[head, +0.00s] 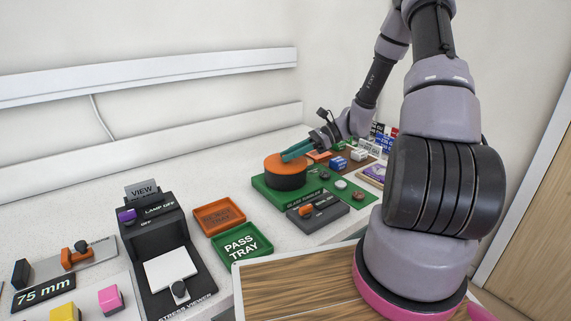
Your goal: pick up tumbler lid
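The tumbler lid (277,164) is the orange disc on top of the dark round tumbler body (288,181). The tumbler stands on a green base marked "GLASS TUMBLER" (268,193). My gripper (293,153), with teal fingers, reaches in from the upper right and lies low over the lid's far right part. The fingertips overlap the lid in the picture; I cannot tell whether they touch or grip it. The gap between the fingers is not clear. The lid looks level and seated on the body.
A grey switch box with an orange knob (306,211) stands in front of the tumbler. An orange tray (237,207) and a green pass tray (217,256) lie to its left, beside the black stress viewer (141,235). Small blocks (338,163) crowd the bench right of the gripper.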

